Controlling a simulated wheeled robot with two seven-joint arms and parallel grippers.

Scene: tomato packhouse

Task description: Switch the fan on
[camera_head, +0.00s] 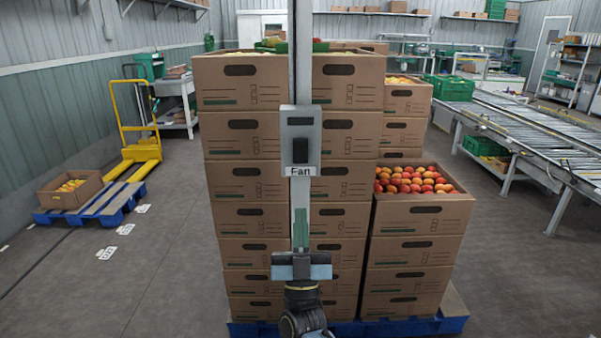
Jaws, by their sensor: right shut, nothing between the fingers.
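A grey fan switch box (301,120) is mounted on a pale upright post (301,50) in the middle of the head view. A dark rocker (300,151) sits on its lower front, and a white label reading "Fan" (302,171) is below it. I cannot tell from here which way the rocker is tipped. My right gripper (301,214) comes up from the bottom, in front of the post. My left gripper is not in view.
Tall stacks of cardboard boxes (245,185) stand on a blue pallet (450,325) behind the post; an open box of tomatoes (425,212) tops the right stack. A roller conveyor (540,130) runs at right.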

